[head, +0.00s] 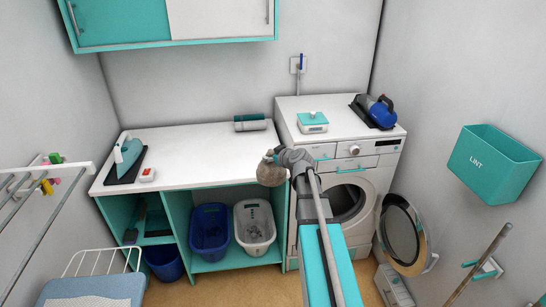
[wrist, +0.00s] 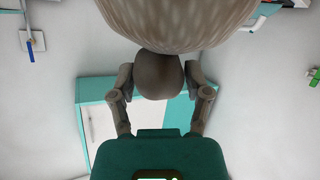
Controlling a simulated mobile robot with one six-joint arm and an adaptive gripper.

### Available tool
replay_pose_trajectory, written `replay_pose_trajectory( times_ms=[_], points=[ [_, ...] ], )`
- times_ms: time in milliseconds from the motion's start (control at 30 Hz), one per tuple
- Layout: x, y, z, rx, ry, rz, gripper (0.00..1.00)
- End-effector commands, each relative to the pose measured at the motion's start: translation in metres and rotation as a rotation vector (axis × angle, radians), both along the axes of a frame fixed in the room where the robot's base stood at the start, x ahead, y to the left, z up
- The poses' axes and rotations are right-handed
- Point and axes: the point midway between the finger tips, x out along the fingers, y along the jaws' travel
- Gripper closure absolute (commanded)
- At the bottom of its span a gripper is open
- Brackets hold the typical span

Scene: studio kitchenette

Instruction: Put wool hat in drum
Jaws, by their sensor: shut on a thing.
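The wool hat (head: 270,174) is a brown-grey knitted bundle held up in front of the worktop's right end, left of the washing machine (head: 325,158). My gripper (head: 275,158) is shut on it. In the wrist view the ribbed hat (wrist: 180,22) fills the top edge, and its smooth rounded part (wrist: 158,78) sits between the two fingers of my gripper (wrist: 159,76). The drum (head: 346,203) shows as a dark round opening in the machine's front, partly hidden by my arm. The hat is outside it, higher and to its left. The round door (head: 403,235) stands open to the right.
A kitchen scale (head: 312,122) and a blue appliance (head: 378,111) stand on the machine. Blue (head: 210,231) and white (head: 255,228) baskets sit under the worktop (head: 195,155). An iron (head: 127,158) stands at its left. A LINT bin (head: 493,164) hangs on the right wall.

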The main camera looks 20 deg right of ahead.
Motion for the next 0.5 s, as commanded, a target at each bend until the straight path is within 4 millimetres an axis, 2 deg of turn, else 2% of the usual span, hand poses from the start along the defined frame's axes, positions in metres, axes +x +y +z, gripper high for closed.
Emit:
replay_pose_trajectory(
  times_ms=[367, 500],
  points=[
    [0.0, 0.0, -0.034, 0.0, 0.0, -0.005, 0.98],
    [0.0, 0.0, -0.052, 0.0, 0.001, -0.005, 0.98]
  ],
)
